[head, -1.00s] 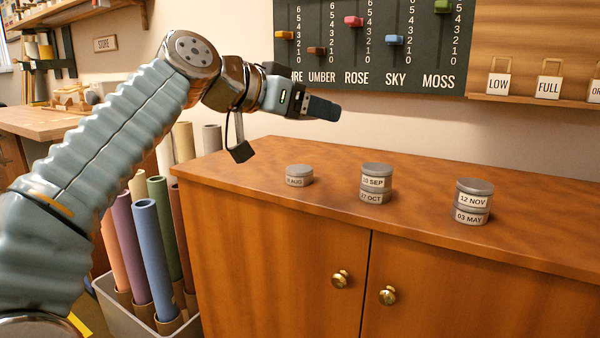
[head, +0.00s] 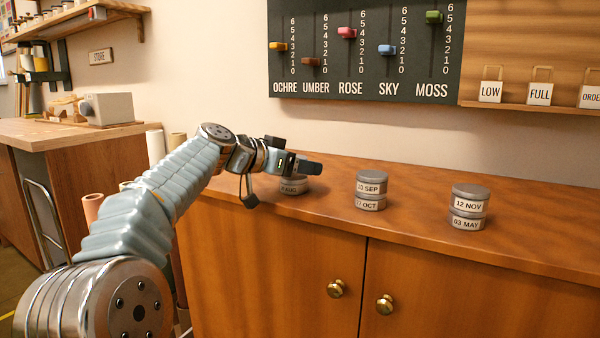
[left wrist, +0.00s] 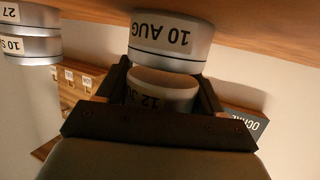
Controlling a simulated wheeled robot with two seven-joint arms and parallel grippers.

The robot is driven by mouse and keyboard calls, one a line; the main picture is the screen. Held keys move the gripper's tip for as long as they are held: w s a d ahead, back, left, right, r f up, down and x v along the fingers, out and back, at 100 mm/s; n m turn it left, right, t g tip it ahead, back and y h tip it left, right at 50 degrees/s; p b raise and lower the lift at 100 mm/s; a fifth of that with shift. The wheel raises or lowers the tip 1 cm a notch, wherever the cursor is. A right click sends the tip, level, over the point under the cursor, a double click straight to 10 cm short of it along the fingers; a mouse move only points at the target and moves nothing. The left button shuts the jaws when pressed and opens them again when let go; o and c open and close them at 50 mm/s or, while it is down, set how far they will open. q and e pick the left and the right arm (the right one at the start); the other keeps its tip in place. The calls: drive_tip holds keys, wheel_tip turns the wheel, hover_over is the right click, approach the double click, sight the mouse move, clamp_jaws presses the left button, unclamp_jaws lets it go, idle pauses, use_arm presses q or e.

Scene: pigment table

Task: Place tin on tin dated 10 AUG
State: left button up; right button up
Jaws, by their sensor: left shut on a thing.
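The tin dated 10 AUG (head: 290,189) stands on the cabinet top at the left, partly covered by my left gripper (head: 306,168) in the head view. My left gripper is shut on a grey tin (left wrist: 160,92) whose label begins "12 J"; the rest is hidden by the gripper. The left wrist view is upside down: the 10 AUG tin (left wrist: 168,42) stands against the cabinet top, and the held tin is directly over it, very close. I cannot tell whether they touch. The head view hides the held tin. My right gripper is not in view.
On the cabinet top (head: 420,192), a 10 SEP tin (head: 371,182) sits on a 27 OCT tin (head: 369,203). Further right, a 12 NOV tin (head: 469,202) sits on a 03 MAY tin (head: 466,222). The surface between the stacks is clear.

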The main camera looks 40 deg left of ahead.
use_arm(q)
drive_tip(key=shift+f, duration=0.35)
drive_tip(key=shift+f, duration=0.2)
drive_tip(key=o, duration=1.1)
drive_tip(key=shift+c, duration=0.2)
drive_tip(key=shift+r, duration=0.1)
drive_tip(key=shift+r, duration=0.25)
drive_tip(key=v, duration=1.2)
drive_tip(key=shift+f, duration=0.2)
